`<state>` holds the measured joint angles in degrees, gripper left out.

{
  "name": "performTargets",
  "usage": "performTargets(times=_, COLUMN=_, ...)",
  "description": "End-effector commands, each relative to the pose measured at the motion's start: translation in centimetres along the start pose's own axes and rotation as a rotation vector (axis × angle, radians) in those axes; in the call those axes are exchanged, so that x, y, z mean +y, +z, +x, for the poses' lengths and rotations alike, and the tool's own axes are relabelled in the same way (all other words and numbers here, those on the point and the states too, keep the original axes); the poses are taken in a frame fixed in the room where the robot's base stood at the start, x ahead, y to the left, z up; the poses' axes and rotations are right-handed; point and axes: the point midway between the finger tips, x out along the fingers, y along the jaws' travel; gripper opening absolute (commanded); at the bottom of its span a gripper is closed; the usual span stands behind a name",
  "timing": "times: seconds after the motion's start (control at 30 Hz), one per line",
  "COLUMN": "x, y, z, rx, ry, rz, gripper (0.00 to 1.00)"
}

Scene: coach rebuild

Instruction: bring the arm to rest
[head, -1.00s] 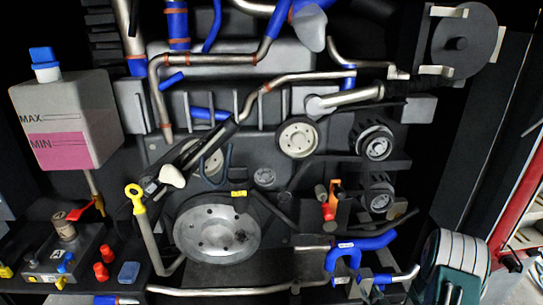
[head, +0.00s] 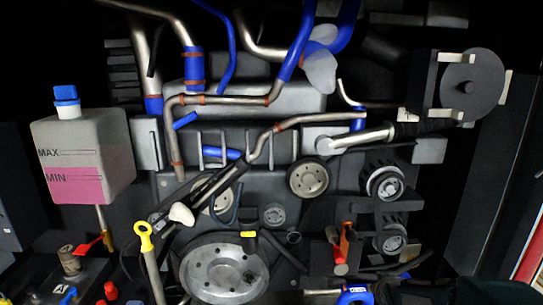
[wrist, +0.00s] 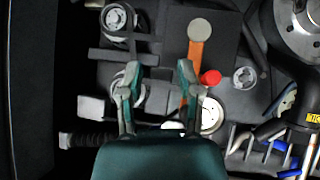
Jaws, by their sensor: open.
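My gripper (wrist: 158,82) shows in the wrist view with two grey-green fingers spread apart. Nothing is between the fingertips. It hangs over the dark engine face, beside an orange handle (wrist: 196,62) with a red knob (wrist: 211,77). The same orange-red handle shows at the lower right of the head view (head: 344,240). A dark teal part of my arm (head: 492,291) shows at the lower right edge of the head view; my fingers are out of that view.
The engine bay holds a large grey pulley (head: 222,268), a smaller pulley (head: 308,178), blue-sleeved pipes (head: 194,68), a coolant tank (head: 85,155) at left and a round dark drum (head: 470,86) at upper right. A yellow-ringed dipstick (head: 145,238) stands at lower left.

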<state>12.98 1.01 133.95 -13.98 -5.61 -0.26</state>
Motion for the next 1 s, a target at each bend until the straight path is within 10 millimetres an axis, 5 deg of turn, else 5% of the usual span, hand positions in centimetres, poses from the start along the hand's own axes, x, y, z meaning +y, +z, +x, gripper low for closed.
performTargets(times=0.27, x=-2.8, y=0.7, z=-9.8, rx=-0.132, ry=-0.027, rz=0.037, gripper=0.46)
performTargets(times=0.6, x=-6.4, y=5.5, z=-20.9, rx=-0.304, ry=-0.124, rz=0.071, gripper=0.46)
performTargets(times=0.8, x=-7.4, y=7.7, z=-24.0, rx=-0.364, ry=-0.165, rz=0.072, gripper=0.46)
performTargets(times=1.0, x=-7.5, y=7.9, z=-24.3, rx=-0.373, ry=-0.169, rz=0.072, gripper=0.46)
